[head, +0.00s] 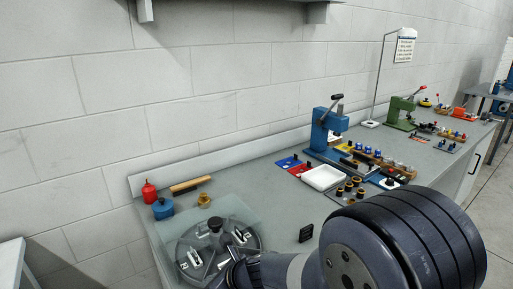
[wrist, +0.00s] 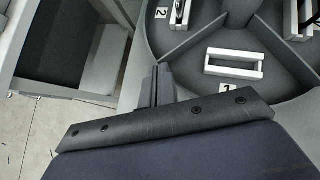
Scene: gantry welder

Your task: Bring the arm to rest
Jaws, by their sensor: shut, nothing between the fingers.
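My arm reaches across the lower right of the head view, large and close to the camera. My gripper (head: 232,268) is by the front edge of the round divided tray (head: 256,243), partly hidden by my own arm. In the wrist view the gripper's dark fingers (wrist: 156,86) are shut with nothing held, beside the tray's rim. The tray has numbered compartments. A white rectangular frame (wrist: 234,54) lies in the one marked 1, and a metal part (wrist: 180,12) in the one marked 2.
A clear panel stands around the tray. A red bottle (head: 149,192), a blue pot (head: 162,208) and a brass part (head: 204,200) are behind it. A black block (head: 305,233) stands to its right. A blue press (head: 325,130) and a white tray (head: 323,177) are farther along the bench.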

